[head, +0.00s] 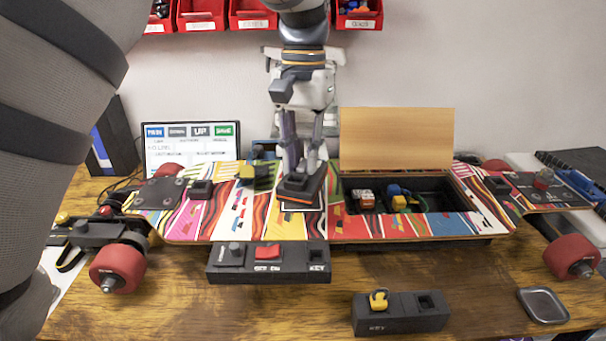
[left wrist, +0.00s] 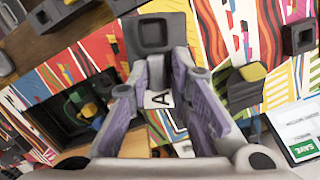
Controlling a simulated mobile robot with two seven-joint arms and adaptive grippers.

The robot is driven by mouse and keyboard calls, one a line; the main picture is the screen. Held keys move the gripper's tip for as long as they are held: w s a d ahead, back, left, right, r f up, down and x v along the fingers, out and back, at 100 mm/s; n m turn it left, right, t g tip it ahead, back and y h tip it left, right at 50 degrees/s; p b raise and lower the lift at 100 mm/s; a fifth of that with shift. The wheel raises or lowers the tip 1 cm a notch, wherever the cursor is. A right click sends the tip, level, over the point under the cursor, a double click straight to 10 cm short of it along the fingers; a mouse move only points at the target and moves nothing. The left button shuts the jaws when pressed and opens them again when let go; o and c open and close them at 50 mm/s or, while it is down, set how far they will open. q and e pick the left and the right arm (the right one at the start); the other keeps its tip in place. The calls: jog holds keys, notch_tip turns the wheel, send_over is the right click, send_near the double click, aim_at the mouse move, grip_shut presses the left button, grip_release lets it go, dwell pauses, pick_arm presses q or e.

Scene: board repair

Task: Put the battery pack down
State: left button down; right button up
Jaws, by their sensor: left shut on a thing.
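My left gripper (head: 303,165) points down over the middle of the striped skateboard deck (head: 286,225). It is shut on the battery pack (head: 300,189), a dark block with an orange band. The pack is at or just above the deck, left of the open compartment (head: 435,205); I cannot tell whether it touches. In the left wrist view the dark pack (left wrist: 158,38), with a square recess, sits at the fingertips of the left gripper (left wrist: 160,75). A white label with an A (left wrist: 158,99) shows between the fingers. My right gripper is not in view.
The wooden lid (head: 396,140) stands raised behind the compartment. A white-orange connector (head: 363,198) and a blue-yellow one (head: 399,197) lie inside. A switch box (head: 268,263), a key block (head: 400,313) and a metal tray (head: 543,305) are in front. Red bins (head: 202,15) hang behind.

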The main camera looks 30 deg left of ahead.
aim_at(299, 177)
pick_arm(q)
jog(key=f, duration=0.2)
jog(key=w+a+f+b, duration=0.1)
jog(key=f, duration=0.2)
jog(key=shift+w+a+f, duration=0.25)
jog(key=shift+f, duration=0.15)
jog(key=shift+r, duration=0.15)
jog(key=c, duration=1.4)
grip_release()
jog(key=shift+c, duration=0.2)
jog(key=shift+s, duration=0.1)
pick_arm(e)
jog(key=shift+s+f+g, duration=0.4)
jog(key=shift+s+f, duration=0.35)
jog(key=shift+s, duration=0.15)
pick_arm(q)
jog(key=r, duration=0.3)
jog(key=w+r, duration=0.1)
jog(key=r, duration=0.3)
jog(key=r+b, duration=0.1)
jog(key=r, duration=0.3)
jog(key=shift+w+a, duration=0.25)
jog(key=shift+r, duration=0.5)
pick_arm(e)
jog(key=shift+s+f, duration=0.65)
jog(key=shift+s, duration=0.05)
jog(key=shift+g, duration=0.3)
